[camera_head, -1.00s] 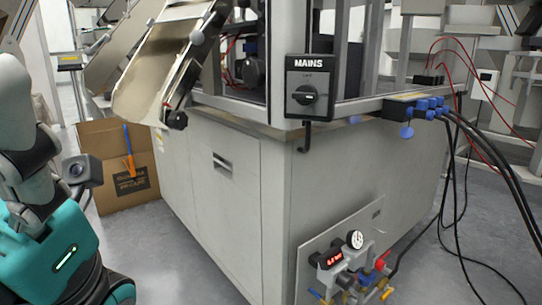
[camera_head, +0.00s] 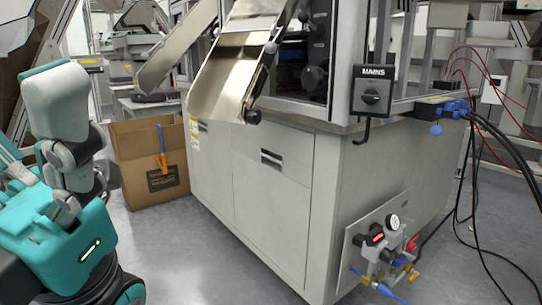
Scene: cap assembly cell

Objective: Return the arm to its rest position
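My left arm (camera_head: 62,102), white and teal, stands folded at the left edge of the head view, in front of the floor and beside a cardboard box. Its upper link is upright and its lower part bends down beside my teal body. No gripper fingers show clearly on it. Dark parts behind the arm are partly hidden, and I cannot tell what they are. My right arm and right gripper are not in the picture. I see nothing held.
A grey machine cabinet (camera_head: 262,205) fills the middle, with a metal chute (camera_head: 228,85) above and a MAINS switch (camera_head: 372,92) at its corner. An air regulator (camera_head: 385,245) is low on its right side. Cables hang at right.

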